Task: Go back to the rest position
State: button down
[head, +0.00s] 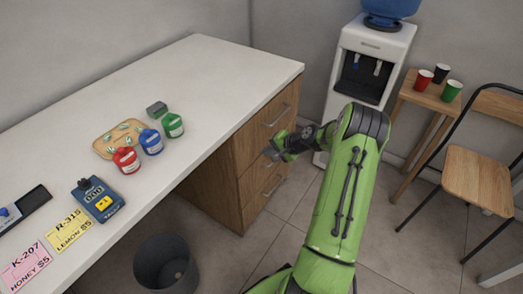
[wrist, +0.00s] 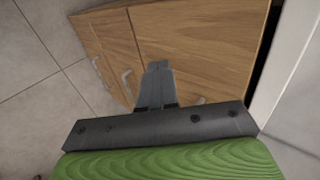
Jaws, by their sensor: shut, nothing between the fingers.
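My gripper (head: 272,153) is shut and empty. In the head view it hangs beside the wooden drawer front of the counter, and my green arm reaches to it from the lower right. In the wrist view my gripper's grey fingers (wrist: 158,68) are together in front of the wooden drawers (wrist: 190,50). I cannot tell whether the fingertips touch the wood.
The white counter (head: 210,75) holds red (head: 125,160), blue (head: 151,142) and green (head: 173,125) containers, a wooden tray, a blue device (head: 98,199) and price cards. A grey bin (head: 165,265) stands in front. A water cooler (head: 370,60) and chair (head: 478,170) stand right.

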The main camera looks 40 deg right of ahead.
jog(key=v, duration=0.4)
jog(key=shift+s+d+r+p, duration=0.15)
jog(key=shift+s+p, duration=0.15)
jog(key=shift+p, duration=0.05)
